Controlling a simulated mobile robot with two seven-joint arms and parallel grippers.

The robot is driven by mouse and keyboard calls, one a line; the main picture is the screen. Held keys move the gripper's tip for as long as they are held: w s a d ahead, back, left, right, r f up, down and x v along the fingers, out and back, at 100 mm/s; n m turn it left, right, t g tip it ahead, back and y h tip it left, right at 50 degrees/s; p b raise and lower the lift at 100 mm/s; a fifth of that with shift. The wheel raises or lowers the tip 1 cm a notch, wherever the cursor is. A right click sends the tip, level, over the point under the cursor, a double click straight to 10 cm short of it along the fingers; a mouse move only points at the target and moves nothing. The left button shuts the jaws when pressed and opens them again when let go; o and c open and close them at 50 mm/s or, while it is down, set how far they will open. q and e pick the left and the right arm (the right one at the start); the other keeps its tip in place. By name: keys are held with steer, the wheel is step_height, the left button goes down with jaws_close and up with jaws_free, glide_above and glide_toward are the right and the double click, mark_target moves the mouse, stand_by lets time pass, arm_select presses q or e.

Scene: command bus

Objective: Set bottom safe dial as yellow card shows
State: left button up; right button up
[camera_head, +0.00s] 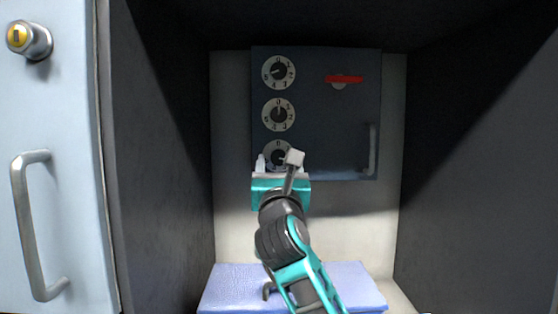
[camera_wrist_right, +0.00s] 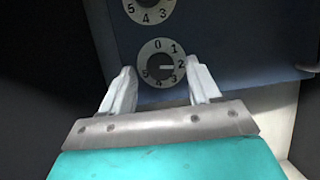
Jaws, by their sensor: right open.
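The bottom safe dial (camera_head: 279,150) is the lowest of three round white dials on the dark blue safe (camera_head: 335,120). My right gripper partly covers it in the head view. In the right wrist view the bottom dial (camera_wrist_right: 162,64) shows whole, with its pointer toward the 2. My right gripper (camera_wrist_right: 161,90) is open, its two pale fingers at either side of the dial's lower part; I cannot tell whether they touch it. It also shows in the head view (camera_head: 276,160). No yellow card shows. My left gripper is out of view.
The middle dial (camera_head: 279,115) and top dial (camera_head: 278,72) sit above. A red handle (camera_head: 344,79) and a grey pull bar (camera_head: 372,150) are on the safe's right. Dark walls enclose both sides. A pale blue folded cloth or pad (camera_head: 235,286) lies below. A door with a lock (camera_head: 30,39) stands left.

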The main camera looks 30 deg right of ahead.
steer(key=shift+w+d+r, duration=0.3)
steer(key=shift+w+d, duration=0.05)
steer(key=shift+w, duration=0.2)
steer(key=shift+c, duration=0.4)
steer(key=c, duration=1)
steer(key=shift+o, duration=0.2)
steer(key=shift+f+m, duration=0.1)
steer(key=shift+m, duration=0.2)
